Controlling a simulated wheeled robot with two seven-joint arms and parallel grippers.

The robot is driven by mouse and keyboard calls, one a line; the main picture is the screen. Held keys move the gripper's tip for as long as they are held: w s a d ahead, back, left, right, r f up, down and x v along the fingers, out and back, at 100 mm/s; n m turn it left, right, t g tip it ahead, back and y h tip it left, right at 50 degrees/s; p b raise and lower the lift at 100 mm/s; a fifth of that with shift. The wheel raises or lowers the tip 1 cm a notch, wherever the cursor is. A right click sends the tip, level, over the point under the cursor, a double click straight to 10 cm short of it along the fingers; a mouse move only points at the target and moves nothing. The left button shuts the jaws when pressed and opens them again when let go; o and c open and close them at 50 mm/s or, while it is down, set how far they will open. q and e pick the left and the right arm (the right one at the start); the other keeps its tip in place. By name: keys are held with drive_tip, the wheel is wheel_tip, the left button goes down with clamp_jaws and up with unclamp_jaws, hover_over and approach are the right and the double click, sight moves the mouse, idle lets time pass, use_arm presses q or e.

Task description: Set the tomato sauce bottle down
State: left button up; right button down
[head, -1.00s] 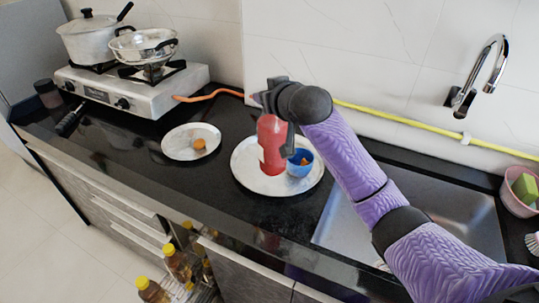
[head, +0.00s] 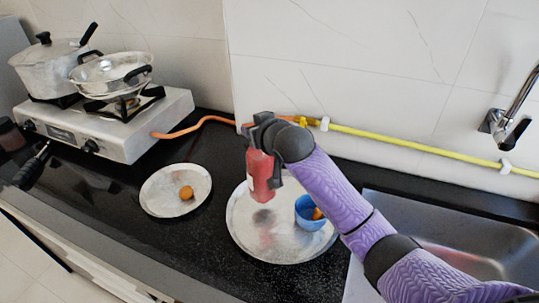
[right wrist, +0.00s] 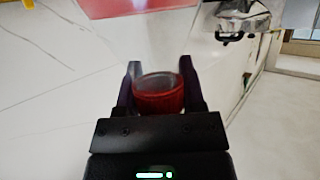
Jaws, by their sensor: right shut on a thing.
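The red tomato sauce bottle (head: 261,174) hangs in my right gripper (head: 262,132), over the back left part of the large round plate (head: 240,238). A dark patch, like a shadow, shows on the plate below it, and the bottle's bottom looks a little above the plate. The bottle leans slightly. In the right wrist view, the two fingers of my right gripper (right wrist: 160,80) are on either side of the red bottle (right wrist: 160,103). My left gripper is not in view.
A smaller plate (head: 155,202) with an orange piece lies to the left. The stove (head: 150,125) with a pot (head: 45,75) and a pan (head: 110,72) is at the far left. The sink (head: 450,235) is at the right. A hose (head: 400,143) runs along the wall.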

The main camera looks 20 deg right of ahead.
wheel_tip(320, 180, down, 4)
drive_tip(key=shift+r+b, duration=0.2)
drive_tip(key=shift+b, duration=0.35)
drive_tip(key=shift+d+f, duration=0.1)
drive_tip(key=shift+f, duration=0.4)
drive_tip(key=shift+c, duration=1)
unclamp_jaws()
drive_tip(key=shift+r, duration=0.2)
drive_tip(key=p+v, duration=0.4)
drive_tip(key=v, duration=0.8)
